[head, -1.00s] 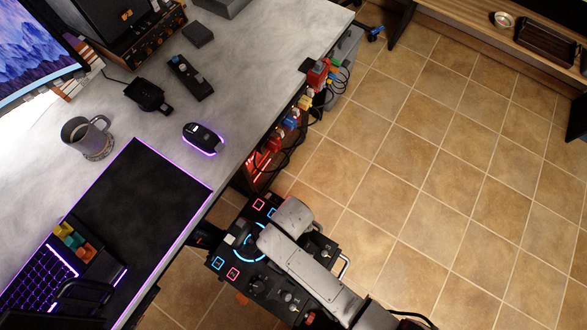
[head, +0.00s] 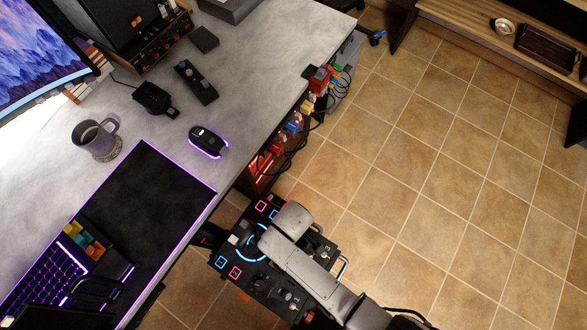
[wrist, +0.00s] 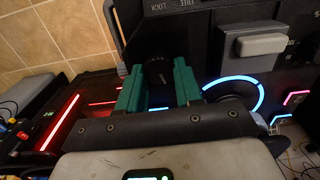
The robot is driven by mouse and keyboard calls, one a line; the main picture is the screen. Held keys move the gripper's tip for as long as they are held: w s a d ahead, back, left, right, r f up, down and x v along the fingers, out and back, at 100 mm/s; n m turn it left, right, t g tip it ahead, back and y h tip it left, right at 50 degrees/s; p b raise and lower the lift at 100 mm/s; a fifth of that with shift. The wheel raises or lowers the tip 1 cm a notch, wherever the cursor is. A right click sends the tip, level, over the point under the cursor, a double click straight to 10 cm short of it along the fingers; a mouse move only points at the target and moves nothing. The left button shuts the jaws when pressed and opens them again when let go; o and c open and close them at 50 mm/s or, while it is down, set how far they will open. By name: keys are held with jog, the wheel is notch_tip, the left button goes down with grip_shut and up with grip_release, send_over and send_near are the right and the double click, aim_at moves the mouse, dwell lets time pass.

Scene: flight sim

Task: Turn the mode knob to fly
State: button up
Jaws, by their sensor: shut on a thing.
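In the wrist view, my gripper (wrist: 157,68) has its two green fingers on either side of a dark knob (wrist: 158,76) on a black control panel (wrist: 215,20). It is shut on this knob. A small pale mark shows on the knob's face. The words FREE and LOCK are printed above it; I cannot read a fly label. In the head view, the panel (head: 221,262) stands beside the desk, with glowing blue and pink squares and a blue ring. My arm lies over it and hides the fingers and the knob.
The grey desk (head: 240,75) fills the left, with a mouse (head: 207,141), a mug (head: 95,138) and a keyboard (head: 45,275). Plugs and cables (head: 290,125) hang along its edge. A grey block (wrist: 258,45) sits right of the knob. Tiled floor (head: 440,190) is open at the right.

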jog(key=shift+n, duration=0.4)
jog(key=o, duration=1)
jog(key=shift+o, duration=0.2)
notch_tip(320, 180, up, 11)
jog(key=p, duration=0.1)
jog(key=shift+f, duration=0.1)
dwell(0.4)
jog(key=s+d+r+m, duration=0.2)
jog(key=d+r+m, duration=0.2)
jog(key=d, duration=0.4)
jog(key=s+d+r+m, duration=0.3)
jog(key=d+r, duration=0.3)
jog(key=d, duration=0.3)
jog(key=s+d+r+m+t, duration=0.1)
jog(key=s+d+r+m, duration=0.1)
jog(key=d+r+m, duration=0.3)
jog(key=d, duration=0.4)
jog(key=shift+s, duration=0.15)
